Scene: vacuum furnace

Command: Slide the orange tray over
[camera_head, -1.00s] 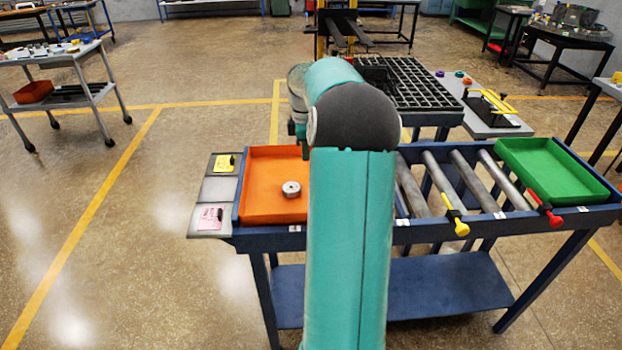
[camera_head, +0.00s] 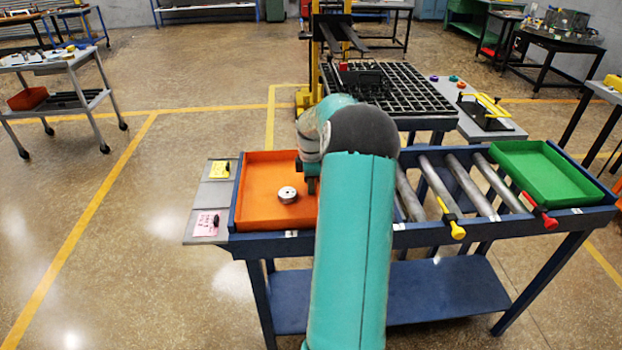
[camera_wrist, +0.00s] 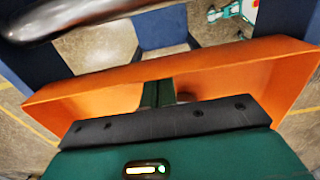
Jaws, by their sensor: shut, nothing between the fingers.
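The orange tray (camera_head: 258,215) sits at the left end of the blue roller table. A round metal piece (camera_head: 287,195) lies in it. My arm hides the tray's right side in the head view. My gripper (camera_head: 311,186) is low over the right part of the tray, to the right of the metal piece. In the wrist view, the shut, empty gripper (camera_wrist: 166,90) points down close behind the orange tray wall (camera_wrist: 215,65), on its inner side. I cannot tell whether the fingers touch the wall. The green tray (camera_head: 540,172) sits at the table's right end.
Metal rollers (camera_head: 470,185) lie between the trays, partly hidden by my arm. Yellow (camera_head: 457,230) and red (camera_head: 549,222) handles stick out at the front edge. A grey side shelf (camera_head: 212,195) holds cards. A black grid table (camera_head: 395,90) stands behind.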

